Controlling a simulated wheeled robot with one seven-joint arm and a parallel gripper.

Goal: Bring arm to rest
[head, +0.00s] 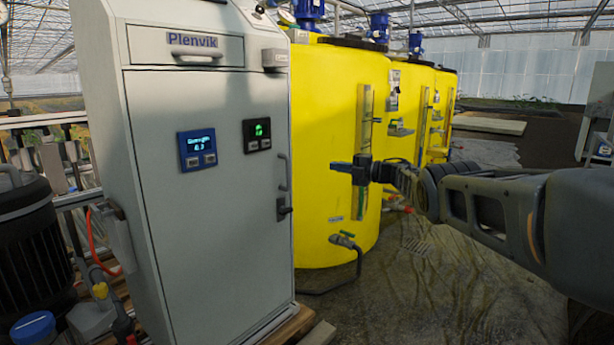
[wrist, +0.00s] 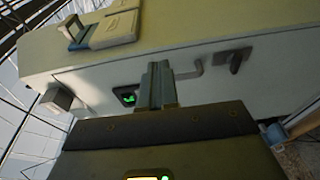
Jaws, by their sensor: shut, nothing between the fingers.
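My arm reaches in from the right edge of the head view, stretched out to the left. My gripper (head: 335,167) is at its end, in front of the nearest yellow tank (head: 322,120) and to the right of the grey cabinet. In the wrist view, my gripper (wrist: 155,68) shows its two fingers together, with nothing between them. Beyond the fingers, the wrist view shows the tilted cabinet face (wrist: 215,82) with a small green-lit display (wrist: 126,98) and a dark latch (wrist: 235,62). I cannot tell the exact gap between the fingers and the cabinet.
The grey Plenvik cabinet (head: 215,240) stands at left centre, with a door handle (head: 283,172) on its right side. Several yellow tanks recede behind my arm. A dark motor-like unit (head: 35,250) stands at far left. Open floor (head: 440,285) lies below my arm.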

